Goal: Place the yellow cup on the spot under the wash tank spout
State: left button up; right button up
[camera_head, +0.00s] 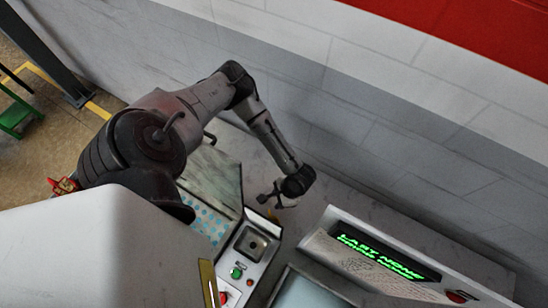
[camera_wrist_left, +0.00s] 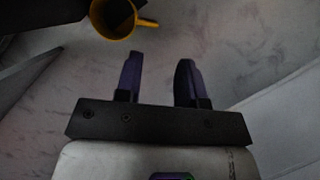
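The yellow cup (camera_wrist_left: 97,17) shows at the top of the left wrist view, cut by the frame edge, with its handle toward the right. A dark shape fills or covers part of its mouth; I cannot tell which. My left gripper (camera_wrist_left: 159,62) is open and empty, its two fingers apart over a pale marbled surface. The cup lies beyond the left fingertip, apart from the fingers. In the head view my left gripper (camera_head: 268,197) hangs beside the wall; a tiny yellow patch below it may be the cup. I cannot make out the wash tank spout or its spot. My right gripper is not in view.
A control box (camera_head: 247,245) with green and red buttons stands below the left gripper. A console with a green-lit display (camera_head: 380,257) stands at the lower right. A grey brick wall (camera_head: 400,120) runs close behind the arm. A pale counter strip lies along the wall.

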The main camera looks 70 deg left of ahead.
pick_arm(q)
jog(key=shift+o, duration=0.4)
jog(key=shift+v, duration=1.1)
